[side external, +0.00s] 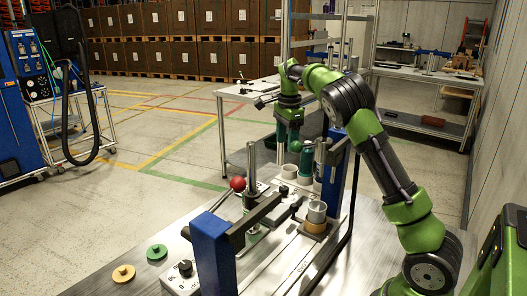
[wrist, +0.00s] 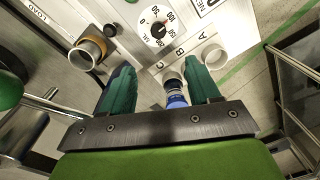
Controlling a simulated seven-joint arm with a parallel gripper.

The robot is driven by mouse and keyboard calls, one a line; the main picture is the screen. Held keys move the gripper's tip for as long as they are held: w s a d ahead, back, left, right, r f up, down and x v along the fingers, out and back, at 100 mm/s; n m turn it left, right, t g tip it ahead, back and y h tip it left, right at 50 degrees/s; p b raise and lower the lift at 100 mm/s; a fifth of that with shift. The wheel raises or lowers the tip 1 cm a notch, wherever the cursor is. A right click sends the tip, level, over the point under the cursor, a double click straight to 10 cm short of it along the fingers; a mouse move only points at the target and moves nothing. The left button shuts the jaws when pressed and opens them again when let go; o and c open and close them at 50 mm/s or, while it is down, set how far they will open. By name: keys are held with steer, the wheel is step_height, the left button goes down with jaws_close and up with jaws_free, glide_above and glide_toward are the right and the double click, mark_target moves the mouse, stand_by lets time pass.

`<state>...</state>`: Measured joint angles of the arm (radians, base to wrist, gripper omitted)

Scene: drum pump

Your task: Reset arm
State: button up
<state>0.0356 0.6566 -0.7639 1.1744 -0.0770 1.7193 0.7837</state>
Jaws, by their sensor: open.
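My gripper (side external: 289,150) hangs pointing down over the far part of the workbench in the side external view, above the white cups (side external: 290,171). In the wrist view, the two teal fingers of my gripper (wrist: 160,80) stand wide apart. A blue and grey cylinder (wrist: 176,94) shows between them, close to the right finger; I cannot tell how far below it is. A white cup (wrist: 214,57) is just beyond the right finger tip. A round dial (wrist: 158,28) lies ahead of the fingers. No held object is visible.
Blue posts (side external: 212,255) carry dark bars over the bench. Yellow (side external: 123,273) and green (side external: 157,252) discs lie front left. A metal frame (side external: 284,60) rises behind my arm.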

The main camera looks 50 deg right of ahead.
mark_target(284, 188)
step_height(284, 188, down, 16)
steer(key=shift+w+f, duration=0.1)
steer(key=shift+f, duration=0.05)
steer(key=shift+f+n, duration=0.25)
steer(key=shift+n, duration=0.05)
steer(key=n, duration=1.1)
steer(key=shift+d, duration=0.1)
steer(key=shift+w+r, duration=0.1)
steer(key=shift+r, duration=1.5)
